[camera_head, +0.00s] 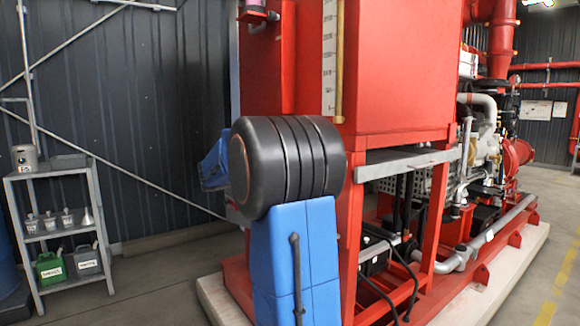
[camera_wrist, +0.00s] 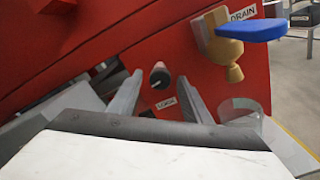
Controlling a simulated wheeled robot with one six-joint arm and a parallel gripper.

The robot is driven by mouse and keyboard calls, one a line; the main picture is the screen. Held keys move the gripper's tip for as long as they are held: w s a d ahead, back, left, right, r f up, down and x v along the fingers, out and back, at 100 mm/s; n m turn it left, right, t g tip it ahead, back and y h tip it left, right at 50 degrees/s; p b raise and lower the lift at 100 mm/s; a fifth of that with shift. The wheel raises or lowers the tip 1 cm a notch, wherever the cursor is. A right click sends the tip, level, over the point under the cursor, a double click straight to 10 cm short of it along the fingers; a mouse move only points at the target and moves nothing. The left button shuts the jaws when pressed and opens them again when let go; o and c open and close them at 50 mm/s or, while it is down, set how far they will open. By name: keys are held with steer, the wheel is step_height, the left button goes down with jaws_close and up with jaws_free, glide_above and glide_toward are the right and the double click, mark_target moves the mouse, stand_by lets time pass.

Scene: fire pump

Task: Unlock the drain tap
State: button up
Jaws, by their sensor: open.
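In the wrist view, the drain tap (camera_wrist: 226,45) has a brass body and a flat blue handle (camera_wrist: 250,30). It sits on a red panel beside a "DRAIN" label. Left of it and lower is a small round lock knob (camera_wrist: 160,76) with a dark face, above a "LOCK" label (camera_wrist: 166,103). My gripper (camera_wrist: 158,80) is open, with one grey finger on each side of the lock knob in the picture. I cannot tell whether the fingers reach it. In the head view my arm covers part of the red tank, and the tap, knob and gripper do not show.
A clear container (camera_wrist: 240,110) stands below the tap's spout. The red tank (camera_head: 392,65) and its frame stand close to my arm. Floor is free between shelf and tank.

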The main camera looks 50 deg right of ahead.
steer(key=v, duration=1.5)
steer(key=shift+a, duration=0.15)
steer(key=s+a+f+m+t+y, duration=0.2)
steer(key=s+a+f+y, duration=0.3)
steer(key=s+a+f, duration=0.3)
steer(key=s+a+f+m+t+y, duration=0.3)
steer(key=s+a+f+t+y, duration=0.2)
steer(key=s+a+f, duration=0.3)
steer(key=s+a+f+m+t+y, duration=0.2)
steer(key=s+a+f+y, duration=0.5)
steer(key=a+f, duration=0.5)
steer(key=s+a+t, duration=0.1)
steer(key=a, duration=0.4)
steer(key=shift+s+a+f+m, duration=0.2)
steer(key=shift+s+f+m, duration=0.05)
steer(key=shift+s+m, duration=0.1)
